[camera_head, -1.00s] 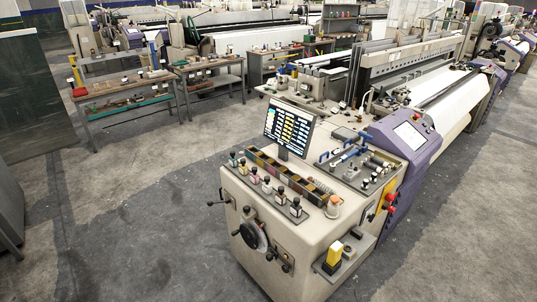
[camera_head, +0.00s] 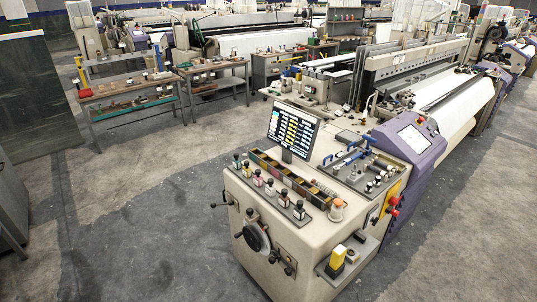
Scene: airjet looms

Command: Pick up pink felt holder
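I cannot make out a pink felt holder for certain. A small pinkish-orange capped item (camera_head: 337,209) stands at the front right end of the beige loom console (camera_head: 300,240). A row of small dark-capped bottles (camera_head: 270,187) stands on a dark strip along the console's front edge, and one has a pinkish label. A long dark compartment tray (camera_head: 290,178) lies behind them, with coloured contents too small to tell. Neither of my grippers is in view.
A monitor (camera_head: 293,131) rises from the console top. A tool tray (camera_head: 364,172) and purple panel housing (camera_head: 412,142) are to its right. Levers and a dark handwheel (camera_head: 257,238) stick out in front. Work tables (camera_head: 130,104) stand at the back left. The grey floor (camera_head: 130,230) at left is clear.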

